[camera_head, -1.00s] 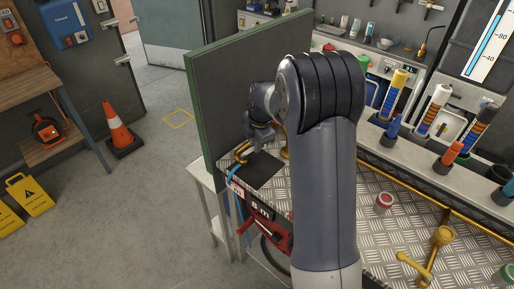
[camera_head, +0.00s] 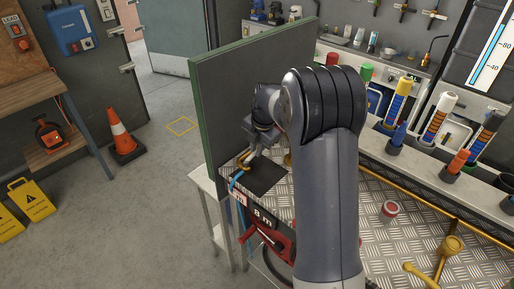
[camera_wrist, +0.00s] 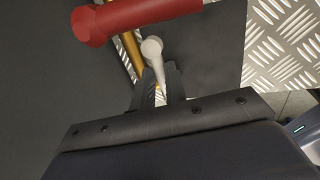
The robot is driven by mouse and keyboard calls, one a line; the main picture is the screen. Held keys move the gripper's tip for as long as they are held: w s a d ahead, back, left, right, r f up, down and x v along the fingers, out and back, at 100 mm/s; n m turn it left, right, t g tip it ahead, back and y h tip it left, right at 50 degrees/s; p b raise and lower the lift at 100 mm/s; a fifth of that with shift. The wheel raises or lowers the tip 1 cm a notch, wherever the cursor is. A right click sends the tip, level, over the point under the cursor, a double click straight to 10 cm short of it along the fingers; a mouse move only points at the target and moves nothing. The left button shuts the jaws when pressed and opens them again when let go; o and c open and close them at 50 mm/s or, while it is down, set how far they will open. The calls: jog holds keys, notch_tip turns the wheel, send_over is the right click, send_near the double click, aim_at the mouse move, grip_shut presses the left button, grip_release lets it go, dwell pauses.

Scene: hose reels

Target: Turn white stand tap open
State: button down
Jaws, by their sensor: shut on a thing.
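In the wrist view, the white tap handle (camera_wrist: 152,47), a pale lever with a rounded end, runs down between the two dark fingers of my gripper (camera_wrist: 157,80). The fingers are shut on it. A brass pipe (camera_wrist: 131,50) stands just beside it, and a thick red cylinder (camera_wrist: 140,18) lies across the top. In the head view, my gripper (camera_head: 250,155) points down at the brass fitting (camera_head: 244,164) by the dark mat. The handle is too small and covered there to make out.
A tall green-edged dark panel (camera_head: 225,95) stands close behind my gripper. A blue hose (camera_head: 236,181) and a red reel (camera_head: 272,238) are at the bench's near end. Brass pipes (camera_head: 445,250) lie to the right. A cone (camera_head: 123,139) stands on the floor at left.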

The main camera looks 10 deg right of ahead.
jog(key=shift+r, duration=0.1)
jog(key=c, duration=1.4)
grip_release()
jog(key=shift+c, duration=0.2)
notch_tip(320, 180, up, 10)
jog(key=s+d+b, duration=0.1)
jog(key=shift+s+r, duration=0.25)
jog(key=shift+s, duration=0.1)
jog(key=shift+f, duration=0.1)
jog(key=f, duration=0.3)
jog(key=w+f, duration=0.1)
jog(key=f, duration=0.3)
jog(key=a+f+p, duration=0.1)
jog(key=f, duration=0.2)
jog(key=shift+w+f, duration=0.3)
jog(key=shift+w, duration=0.05)
jog(key=shift+s, duration=0.1)
jog(key=shift+m, duration=0.3)
